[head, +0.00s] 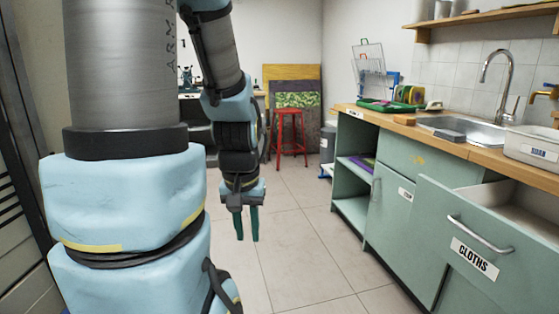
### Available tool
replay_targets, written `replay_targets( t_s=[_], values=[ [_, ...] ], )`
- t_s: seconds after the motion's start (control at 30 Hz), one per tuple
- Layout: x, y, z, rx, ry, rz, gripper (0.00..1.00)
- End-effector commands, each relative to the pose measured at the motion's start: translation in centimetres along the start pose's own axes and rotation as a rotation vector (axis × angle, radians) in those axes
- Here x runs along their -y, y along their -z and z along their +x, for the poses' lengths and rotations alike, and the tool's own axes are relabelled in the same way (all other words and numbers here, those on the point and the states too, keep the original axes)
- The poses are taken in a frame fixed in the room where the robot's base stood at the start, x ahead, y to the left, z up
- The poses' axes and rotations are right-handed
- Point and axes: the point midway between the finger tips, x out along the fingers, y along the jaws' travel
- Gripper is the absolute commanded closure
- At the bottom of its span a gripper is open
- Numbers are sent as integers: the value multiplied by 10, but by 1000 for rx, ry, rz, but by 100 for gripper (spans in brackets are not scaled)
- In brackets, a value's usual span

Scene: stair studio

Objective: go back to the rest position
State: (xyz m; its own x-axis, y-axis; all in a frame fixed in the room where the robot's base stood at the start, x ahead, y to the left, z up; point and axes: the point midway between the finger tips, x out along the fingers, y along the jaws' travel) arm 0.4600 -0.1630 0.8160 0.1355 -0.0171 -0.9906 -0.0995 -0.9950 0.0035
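My gripper (246,224) hangs fingers down at the end of my arm, above the tiled floor left of the counter. Its two dark green fingers stand a little apart, with nothing visible between them. It touches nothing that I can see. My large blue and grey arm links fill the left of the head view and hide part of the room behind them.
On the right, a green drawer (484,238) labelled CLOTHS stands pulled open below the wooden counter (435,133). A sink (470,128) and a white bin (535,147) are on the counter. A red stool (291,135) stands at the back. The middle floor is clear.

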Motion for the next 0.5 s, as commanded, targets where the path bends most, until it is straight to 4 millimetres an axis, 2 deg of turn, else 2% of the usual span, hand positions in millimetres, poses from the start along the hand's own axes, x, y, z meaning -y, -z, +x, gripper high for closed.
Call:
replay_targets(
  t_s=[0.03,0.3,0.4,0.5],
  values=[
    [0,3,-20,0,0,0,73],
    [-1,12,-83,-1,0,0,73],
    [-1,15,-105,-1,0,0,73],
    [-1,17,-117,-1,0,0,73]
  ],
)
